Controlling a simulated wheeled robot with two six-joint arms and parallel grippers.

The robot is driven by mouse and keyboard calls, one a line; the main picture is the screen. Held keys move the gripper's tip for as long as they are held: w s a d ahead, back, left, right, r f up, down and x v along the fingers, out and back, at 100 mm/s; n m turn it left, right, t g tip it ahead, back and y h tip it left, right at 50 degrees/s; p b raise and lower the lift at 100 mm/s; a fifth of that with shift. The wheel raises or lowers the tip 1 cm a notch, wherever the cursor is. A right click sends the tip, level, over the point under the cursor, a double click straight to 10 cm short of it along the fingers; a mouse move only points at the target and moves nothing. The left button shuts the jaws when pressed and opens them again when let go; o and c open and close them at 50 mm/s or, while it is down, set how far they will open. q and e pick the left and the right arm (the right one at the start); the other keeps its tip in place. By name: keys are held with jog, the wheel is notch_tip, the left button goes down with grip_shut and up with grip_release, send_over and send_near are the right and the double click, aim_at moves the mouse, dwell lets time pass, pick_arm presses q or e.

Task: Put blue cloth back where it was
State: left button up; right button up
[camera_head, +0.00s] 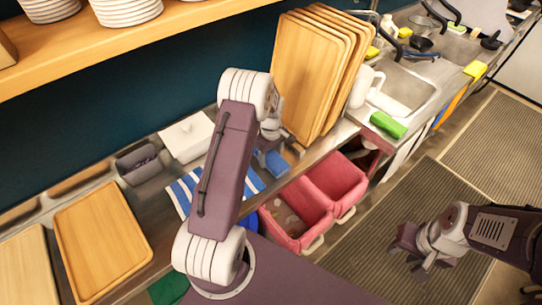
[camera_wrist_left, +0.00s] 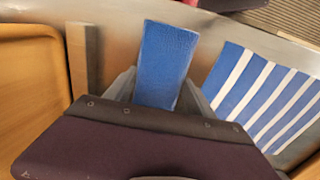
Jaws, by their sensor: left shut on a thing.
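The plain blue cloth (camera_head: 278,163) is on the steel counter beside the upright wooden trays. It also shows in the left wrist view (camera_wrist_left: 163,65), between my left gripper's two fingers. My left gripper (camera_head: 268,155) is shut on the cloth, partly hidden by my arm in the head view. Whether the cloth's far end touches the counter is hard to tell. My right gripper (camera_head: 418,262) is empty, with its fingers apart, over the floor mat at the lower right.
A blue-and-white striped cloth (camera_wrist_left: 262,92) lies beside the blue cloth. Upright wooden trays (camera_head: 308,75) stand close behind the gripper. Red bins (camera_head: 335,182) sit below the counter edge.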

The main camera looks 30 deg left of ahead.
aim_at(271, 157)
pick_arm(q)
jog(key=o, duration=1.6)
jog(key=shift+f, duration=0.1)
notch_tip(271, 157, up, 12)
jog(key=r+b, duration=0.1)
jog(key=s+d+m, duration=0.3)
jog(key=s+m, duration=0.1)
jog(key=s, duration=0.2)
jog(key=s+d+f+m, duration=0.1)
jog(key=s+d+m, duration=0.3)
jog(key=s+m, duration=0.1)
jog(key=s+d+f+m+t, duration=0.1)
jog(key=s+d+m, duration=0.3)
jog(key=s, duration=0.3)
jog(key=shift+s, duration=0.1)
jog(key=shift+s, duration=0.1)
